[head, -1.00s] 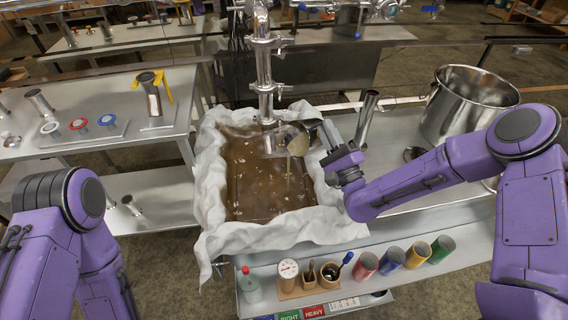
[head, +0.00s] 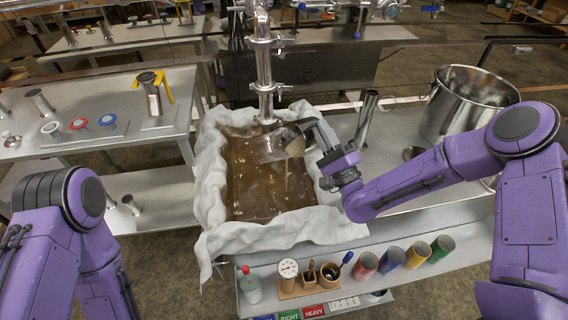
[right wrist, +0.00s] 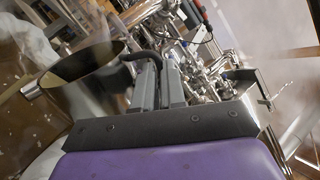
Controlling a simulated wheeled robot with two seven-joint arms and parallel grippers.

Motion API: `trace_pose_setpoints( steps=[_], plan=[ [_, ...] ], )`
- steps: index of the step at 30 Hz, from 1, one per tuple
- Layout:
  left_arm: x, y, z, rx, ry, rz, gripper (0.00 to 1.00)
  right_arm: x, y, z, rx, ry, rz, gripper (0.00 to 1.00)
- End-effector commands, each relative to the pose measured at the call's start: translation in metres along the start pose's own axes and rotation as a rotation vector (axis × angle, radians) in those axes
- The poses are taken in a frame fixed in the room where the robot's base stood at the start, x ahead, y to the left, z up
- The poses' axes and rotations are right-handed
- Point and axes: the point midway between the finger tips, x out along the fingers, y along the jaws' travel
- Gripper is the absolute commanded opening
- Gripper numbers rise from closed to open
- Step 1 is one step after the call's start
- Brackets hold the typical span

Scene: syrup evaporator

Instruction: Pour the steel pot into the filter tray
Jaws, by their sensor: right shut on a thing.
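The steel pot (head: 270,148) is tilted over the filter tray, its side shiny and partly see-through to the eye against the brown below. A tan patch shows at its right end, and a thin streak seems to hang below it. The filter tray is lined with crumpled white cloth (head: 215,215) and holds brown liquid with pale flecks. My right gripper (head: 322,140) is shut on the pot's handle at the tray's right side. In the right wrist view the pot (right wrist: 90,95) and its dark curved handle (right wrist: 140,56) show at the fingers (right wrist: 160,85). My left gripper is out of view.
A steel pipe (head: 264,60) stands at the tray's back edge. A tall steel cylinder (head: 366,118) and a large stockpot (head: 460,105) stand to the right. Several coloured cups (head: 416,254), a dial gauge (head: 288,268) and a red-capped bottle (head: 250,285) line the front shelf.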

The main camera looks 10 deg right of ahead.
Motion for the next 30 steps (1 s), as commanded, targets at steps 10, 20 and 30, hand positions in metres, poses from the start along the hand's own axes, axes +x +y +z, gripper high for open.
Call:
trace_pose_setpoints(
  steps=[10, 20, 30],
  plan=[
    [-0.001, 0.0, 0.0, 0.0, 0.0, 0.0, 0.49, 0.001, -0.001, 0.007, -0.033, -0.02, -0.001, 0.0],
    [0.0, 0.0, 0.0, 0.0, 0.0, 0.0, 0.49, 0.001, -0.001, 0.012, -0.065, -0.038, -0.001, 0.0],
    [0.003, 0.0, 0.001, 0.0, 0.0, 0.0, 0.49, 0.001, -0.001, 0.017, -0.097, -0.058, 0.0, 0.0]
  ],
)
